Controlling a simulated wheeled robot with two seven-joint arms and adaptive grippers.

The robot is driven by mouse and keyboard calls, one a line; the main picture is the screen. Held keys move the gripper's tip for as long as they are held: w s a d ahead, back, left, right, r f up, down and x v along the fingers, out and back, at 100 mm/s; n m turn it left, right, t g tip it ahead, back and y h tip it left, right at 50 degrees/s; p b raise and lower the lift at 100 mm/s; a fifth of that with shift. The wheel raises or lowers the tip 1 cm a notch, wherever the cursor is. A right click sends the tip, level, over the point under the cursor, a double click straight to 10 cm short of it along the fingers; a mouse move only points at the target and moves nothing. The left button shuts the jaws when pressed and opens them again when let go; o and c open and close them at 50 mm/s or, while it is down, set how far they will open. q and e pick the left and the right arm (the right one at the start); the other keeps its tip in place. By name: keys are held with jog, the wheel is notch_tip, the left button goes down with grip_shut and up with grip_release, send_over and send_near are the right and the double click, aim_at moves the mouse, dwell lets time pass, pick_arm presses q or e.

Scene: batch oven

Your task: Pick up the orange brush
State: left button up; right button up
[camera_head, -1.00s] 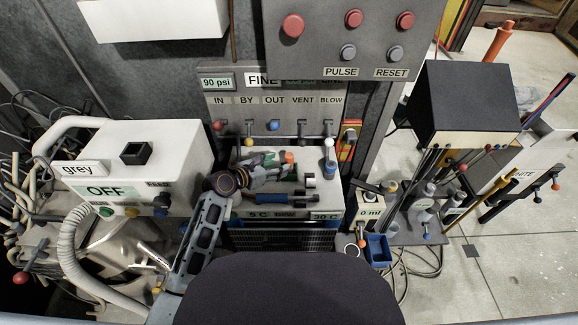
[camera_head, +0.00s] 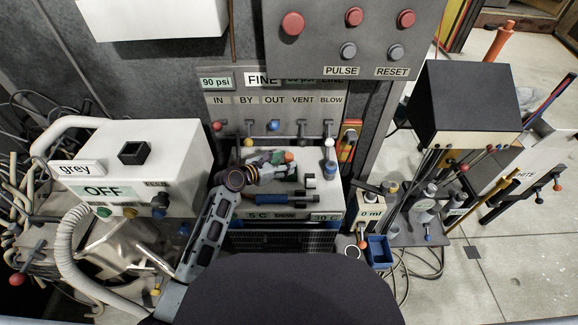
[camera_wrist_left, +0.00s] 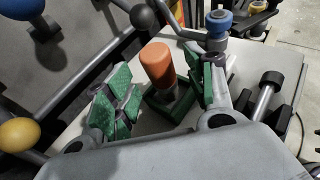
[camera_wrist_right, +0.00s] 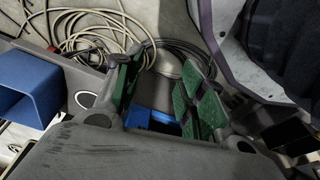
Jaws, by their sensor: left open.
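The orange brush (camera_wrist_left: 157,65) shows as a rounded orange end standing up from the work surface in the left wrist view. In the head view a small orange part of it (camera_head: 289,157) shows just beyond my left gripper (camera_head: 287,171). In the left wrist view, my left gripper (camera_wrist_left: 165,84) is open, its green-padded fingers on either side of the orange end, with gaps visible. How deep the brush sits between them is hard to tell. My right gripper (camera_wrist_right: 160,85) is open and empty in its wrist view, over cables and a blue part.
A blue-handled tool (camera_head: 285,198) lies in front of the brush on the bench top. Coloured valve levers (camera_head: 274,125) line the panel behind. A white box marked OFF (camera_head: 185,150) stands left. A blue bin (camera_head: 379,250) is at lower right.

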aim_at(286, 162)
pick_arm(q)
jog(key=x, duration=0.2)
jog(key=shift+w+d+f+b, duration=0.15)
jog(key=shift+w+d+b, duration=0.1)
jog(key=shift+b, duration=0.15)
jog(key=shift+w+d+f, duration=0.1)
jog(key=shift+w+d, duration=0.1)
pick_arm(e)
jog(key=r, duration=0.1)
jog(key=a+r, duration=0.1)
jog(key=w+r, duration=0.1)
jog(key=shift+a+r, duration=0.15)
jog(key=shift+r, duration=0.1)
pick_arm(q)
jog(key=c, duration=1.1)
pick_arm(e)
jog(key=shift+w, duration=0.3)
